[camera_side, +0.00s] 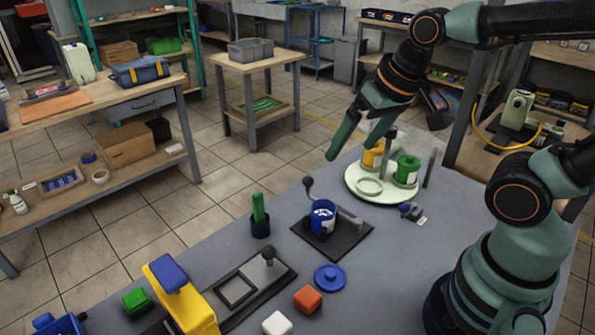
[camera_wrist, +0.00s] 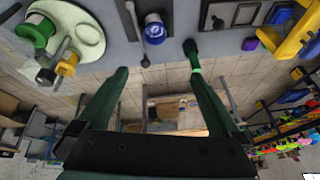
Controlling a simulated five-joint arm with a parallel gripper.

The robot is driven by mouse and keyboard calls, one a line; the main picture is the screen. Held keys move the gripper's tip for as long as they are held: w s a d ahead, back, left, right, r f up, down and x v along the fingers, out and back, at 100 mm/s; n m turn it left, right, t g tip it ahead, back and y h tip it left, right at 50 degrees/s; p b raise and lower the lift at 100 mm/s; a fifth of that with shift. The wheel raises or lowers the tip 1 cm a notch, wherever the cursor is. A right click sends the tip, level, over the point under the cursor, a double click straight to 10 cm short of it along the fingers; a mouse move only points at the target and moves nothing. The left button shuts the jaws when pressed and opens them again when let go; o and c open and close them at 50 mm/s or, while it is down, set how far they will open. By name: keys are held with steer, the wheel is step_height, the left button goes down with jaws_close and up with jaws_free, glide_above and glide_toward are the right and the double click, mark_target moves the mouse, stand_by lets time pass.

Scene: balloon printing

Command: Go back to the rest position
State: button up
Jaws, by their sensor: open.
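My gripper (camera_side: 350,150) is open and empty, held up in the air near the far edge of the grey table (camera_side: 380,275). In the wrist view its two fingers (camera_wrist: 158,76) are spread wide with nothing between them. A pale green round plate (camera_side: 354,190) carries a yellow can (camera_side: 373,157), a green can (camera_side: 406,171) and an empty ring; in the side view my fingers are above and left of it. A blue can (camera_side: 322,217) stands on a dark square base (camera_side: 322,248) and also shows in the wrist view (camera_wrist: 155,31).
A dark cup (camera_side: 260,228) holds a green piece. A black frame plate (camera_side: 262,287), a blue disc (camera_side: 330,277), an orange block (camera_side: 307,298), a white block (camera_side: 277,324), a green block (camera_side: 136,301) and a yellow holder (camera_side: 182,295) occupy the front. Workbenches stand beyond the table.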

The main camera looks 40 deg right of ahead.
steer(key=shift+d+r+n+t, duration=0.4)
steer(key=shift+d+r+n, duration=0.45)
steer(key=shift+n, duration=0.35)
